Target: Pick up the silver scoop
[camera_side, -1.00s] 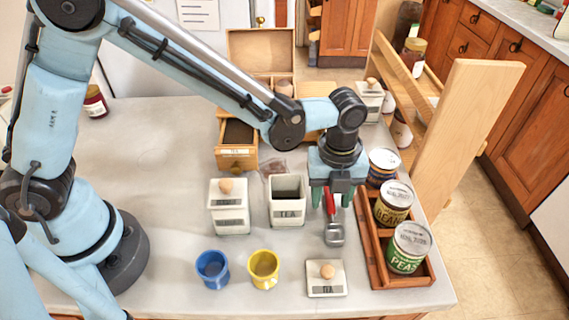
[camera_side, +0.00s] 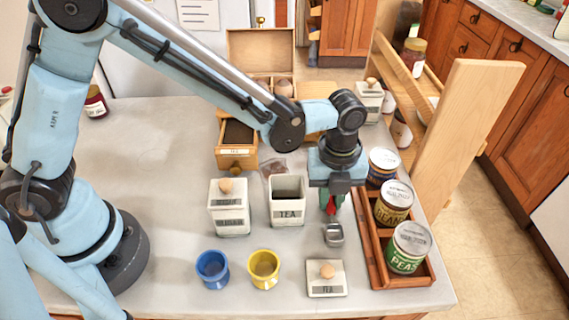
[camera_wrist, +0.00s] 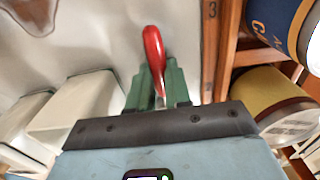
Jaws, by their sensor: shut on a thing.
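The silver scoop (camera_side: 333,236) has a metal bowl and a red handle. It is at the right of the table, between the tea canister and the wooden can rack. My gripper (camera_side: 330,208) points down over the handle, with its green fingers shut on it. In the wrist view the red handle (camera_wrist: 153,58) sticks out from between the green fingertips (camera_wrist: 158,88). The bowl is hidden in the wrist view. The bowl appears at or very near the tabletop; I cannot tell whether it touches.
The open TEA canister (camera_side: 287,203) stands close left of my gripper. The wooden rack (camera_side: 370,250) with cans is close right. A TEA lid (camera_side: 326,280), a yellow cup (camera_side: 263,268) and a blue cup (camera_side: 212,268) are in front. A lidded canister (camera_side: 229,210) stands further left.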

